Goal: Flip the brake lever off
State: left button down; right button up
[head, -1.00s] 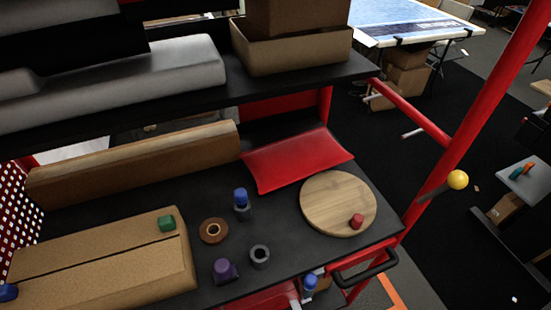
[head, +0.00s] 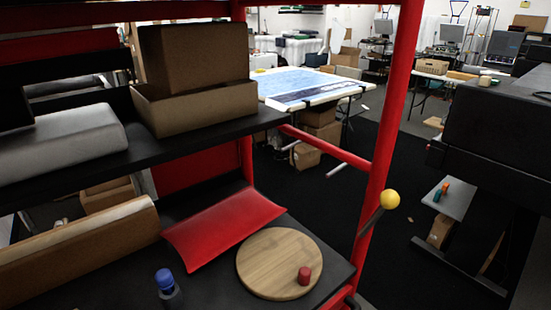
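The brake lever appears to be the short dark rod (head: 370,222) with a yellow ball knob (head: 390,199) at its end. It sticks out up and to the right from the red upright post (head: 380,130) of the shelf cart, right of centre in the head view. The knob is clear of other things. Neither of my grippers is in view.
Cardboard boxes (head: 195,60) stand above. Dark open floor (head: 330,200) lies behind the post.

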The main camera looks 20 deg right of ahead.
aim_at(388, 199)
jog(key=z, duration=1.3)
jog(key=k+l, duration=0.05)
